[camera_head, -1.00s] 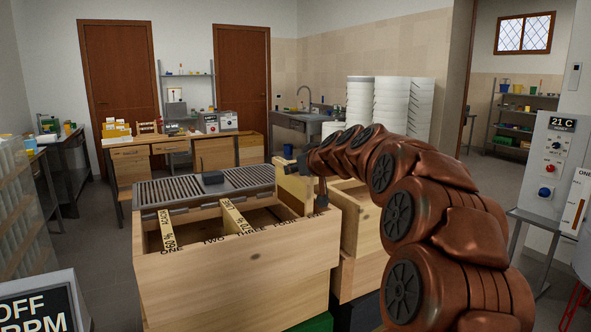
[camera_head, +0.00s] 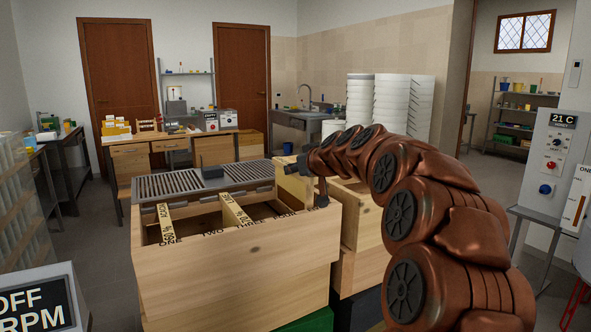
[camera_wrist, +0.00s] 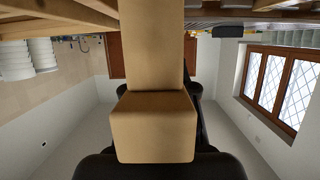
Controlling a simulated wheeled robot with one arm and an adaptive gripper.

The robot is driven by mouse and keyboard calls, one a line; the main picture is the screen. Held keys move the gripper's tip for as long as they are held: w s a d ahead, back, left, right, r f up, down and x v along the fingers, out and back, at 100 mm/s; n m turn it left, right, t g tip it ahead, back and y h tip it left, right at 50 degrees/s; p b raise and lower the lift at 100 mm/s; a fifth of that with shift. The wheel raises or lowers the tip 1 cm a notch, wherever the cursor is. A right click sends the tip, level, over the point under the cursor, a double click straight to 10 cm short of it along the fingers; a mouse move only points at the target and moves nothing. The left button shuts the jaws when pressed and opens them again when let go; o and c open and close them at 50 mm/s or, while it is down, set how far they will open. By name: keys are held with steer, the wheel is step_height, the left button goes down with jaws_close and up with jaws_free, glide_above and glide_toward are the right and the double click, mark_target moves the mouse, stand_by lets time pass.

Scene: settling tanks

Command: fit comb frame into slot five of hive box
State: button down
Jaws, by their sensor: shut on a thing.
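The wooden hive box (camera_head: 235,275) stands open at centre, with slot words from ONE rightward along its front rim. Two comb frames hang in its left part: one near ONE (camera_head: 167,224) and one between TWO and THREE (camera_head: 236,212). My gripper (camera_head: 321,198) is at the box's right end, shut on a pale wooden comb frame (camera_head: 296,186). The held frame is upright over the right-hand slots; its lower part is hidden, and I cannot tell if it is seated. The wrist view shows its pale wooden end (camera_wrist: 152,128) between the dark fingers.
A grey slatted grille (camera_head: 205,180) with a small dark block (camera_head: 212,173) on it lies behind the opening. A second wooden box (camera_head: 360,240) stands close on the right, partly behind my arm. White stacked tubs (camera_head: 390,105) are further back.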

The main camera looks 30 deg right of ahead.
mark_target(297, 197)
steer(key=shift+f+b, duration=3.65)
steer(key=shift+f, duration=0.5)
steer(key=c, duration=0.8)
jaws_free()
steer(key=shift+c, duration=0.2)
steer(key=shift+s, duration=0.15)
steer(key=v, duration=1.1)
steer(key=shift+s+r, duration=0.15)
steer(key=shift+s, duration=0.2)
steer(key=shift+a, duration=0.1)
